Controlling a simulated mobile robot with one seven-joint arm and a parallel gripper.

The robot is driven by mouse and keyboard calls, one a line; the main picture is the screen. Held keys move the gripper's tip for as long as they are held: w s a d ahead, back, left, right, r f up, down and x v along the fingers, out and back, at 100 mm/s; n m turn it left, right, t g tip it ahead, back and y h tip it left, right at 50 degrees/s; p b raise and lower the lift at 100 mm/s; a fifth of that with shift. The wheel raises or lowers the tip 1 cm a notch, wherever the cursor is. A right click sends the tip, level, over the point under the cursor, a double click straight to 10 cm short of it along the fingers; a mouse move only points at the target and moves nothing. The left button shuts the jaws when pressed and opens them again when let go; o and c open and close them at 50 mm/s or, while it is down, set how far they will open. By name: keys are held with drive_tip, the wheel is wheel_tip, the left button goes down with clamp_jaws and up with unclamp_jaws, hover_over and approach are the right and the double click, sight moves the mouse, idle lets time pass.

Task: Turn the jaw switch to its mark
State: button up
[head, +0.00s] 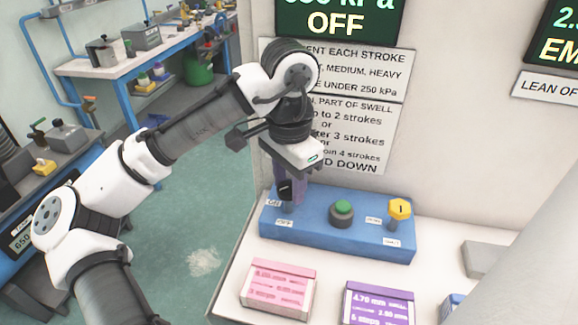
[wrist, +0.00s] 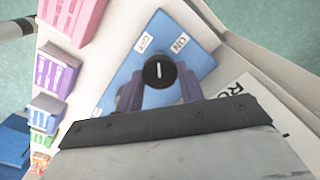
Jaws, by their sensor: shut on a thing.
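A black round knob (wrist: 158,72) with a white pointer line stands on the blue control box (head: 335,238). In the wrist view an OFF label (wrist: 146,42) and an ON label (wrist: 180,44) lie beyond it, and its line points between them, nearer OFF. My gripper (head: 288,190) reaches down over the box's left end. Its purple fingers sit on both sides of the knob and are shut on it in the wrist view (wrist: 159,92). The box also carries a green button (head: 343,208) and a yellow knob (head: 400,209), whose small labels I cannot read.
A pink box (head: 278,289) and a purple box (head: 379,304) stand in front of the control box on the white bench. A wall screen (head: 340,20) reads OFF above printed signs. A grey block (head: 484,259) lies to the right.

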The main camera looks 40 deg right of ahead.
sight(289, 187)
drive_tip(key=n+p, duration=0.3)
drive_tip(key=n, duration=0.1)
drive_tip(key=n+p, duration=0.2)
drive_tip(key=shift+r+p, duration=0.25)
drive_tip(key=shift+p, duration=0.1)
drive_tip(key=shift+f+n+p, duration=0.15)
drive_tip(key=shift+n+p, duration=0.85)
drive_tip(key=shift+n, duration=0.4)
drive_tip(key=shift+f, duration=0.1)
drive_tip(key=o, duration=1)
wheel_tip(289, 187, up, 14)
drive_tip(key=b, duration=0.1)
drive_tip(key=shift+f, duration=0.15)
